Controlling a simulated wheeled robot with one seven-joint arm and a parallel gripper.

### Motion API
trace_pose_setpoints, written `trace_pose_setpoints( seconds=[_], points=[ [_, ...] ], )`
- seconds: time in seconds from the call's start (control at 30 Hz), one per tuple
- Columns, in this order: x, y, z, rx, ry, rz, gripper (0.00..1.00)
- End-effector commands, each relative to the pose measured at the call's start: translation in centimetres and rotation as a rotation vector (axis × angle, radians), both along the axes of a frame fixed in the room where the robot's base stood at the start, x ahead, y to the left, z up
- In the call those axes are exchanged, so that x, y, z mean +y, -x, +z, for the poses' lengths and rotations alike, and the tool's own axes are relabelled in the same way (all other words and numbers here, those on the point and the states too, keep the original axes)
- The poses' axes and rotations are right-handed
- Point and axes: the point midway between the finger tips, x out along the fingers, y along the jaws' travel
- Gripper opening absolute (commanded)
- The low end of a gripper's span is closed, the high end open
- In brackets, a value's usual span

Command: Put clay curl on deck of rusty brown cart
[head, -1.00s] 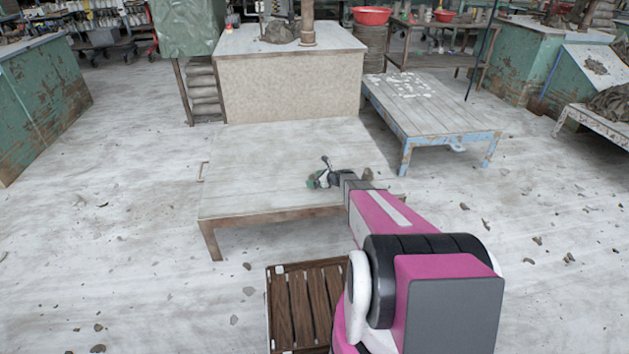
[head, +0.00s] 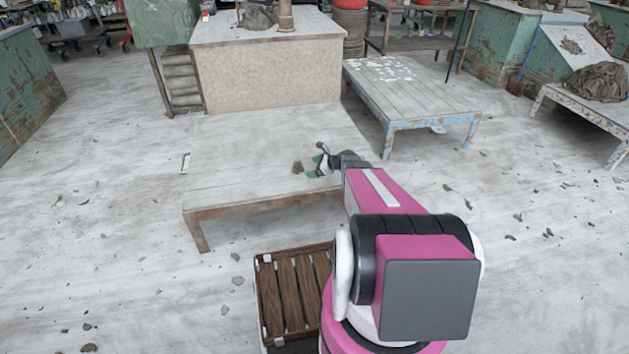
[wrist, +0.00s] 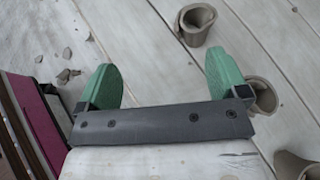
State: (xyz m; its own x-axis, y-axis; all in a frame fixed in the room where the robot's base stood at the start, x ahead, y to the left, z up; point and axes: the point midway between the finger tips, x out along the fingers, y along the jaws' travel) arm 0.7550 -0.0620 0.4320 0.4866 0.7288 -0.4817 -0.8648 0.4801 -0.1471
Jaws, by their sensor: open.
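The rusty brown cart is the low one with a pale planked deck and brown frame (head: 196,203) in the middle of the head view. One small grey-brown clay curl (head: 298,167) lies on its deck just left of my gripper (head: 319,163). In the wrist view, my gripper (wrist: 164,85) has its green fingers wide apart with nothing between them. Below it is a pale planked surface with one rolled curl (wrist: 197,24) beyond the fingers, another curl (wrist: 265,96) partly hidden by the right finger, and a third (wrist: 296,166) cut off at the lower right.
A blue-framed cart (head: 430,125) with white scraps stands behind right. A tall cream block (head: 265,75) stands behind the brown cart. A brown slatted crate (head: 292,295) is in front. Small fragments (head: 237,281) litter the otherwise open floor.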

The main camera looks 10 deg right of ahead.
Motion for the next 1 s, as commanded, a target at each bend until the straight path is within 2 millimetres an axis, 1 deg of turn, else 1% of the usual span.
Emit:
trace_pose_setpoints(
  seconds=[0.03, 0.1, 0.17, 0.2, 0.27, 0.3, 0.37, 0.4, 0.47, 0.5, 0.6, 0.7, 0.8, 0.9, 1.0],
  points=[
    [1.6, 2.2, 1.3, -0.032, 0.073, 0.078, 0.92],
    [3.2, 4.6, 2.5, -0.086, 0.194, 0.205, 0.92],
    [4.5, 6.8, 3.4, -0.134, 0.299, 0.326, 0.92],
    [5.2, 8.4, 4.1, -0.168, 0.372, 0.412, 0.92],
    [6.3, 11.0, 5.2, -0.221, 0.485, 0.556, 0.92],
    [6.8, 12.8, 6.0, -0.258, 0.560, 0.660, 0.92],
    [7.4, 15.6, 7.3, -0.311, 0.675, 0.825, 0.92],
    [7.7, 17.6, 8.1, -0.346, 0.748, 0.941, 0.92],
    [7.8, 20.1, 9.4, -0.393, 0.851, 1.110, 0.92],
    [7.8, 21.7, 10.1, -0.418, 0.909, 1.220, 0.92],
    [7.3, 24.8, 11.9, -0.464, 1.028, 1.457, 0.92],
    [6.8, 26.8, 13.2, -0.487, 1.101, 1.632, 0.92],
    [6.4, 27.7, 14.0, -0.496, 1.140, 1.732, 0.92],
    [6.2, 27.9, 14.2, -0.498, 1.153, 1.771, 0.92],
    [6.2, 27.8, 14.1, -0.498, 1.154, 1.774, 0.92]
  ],
)
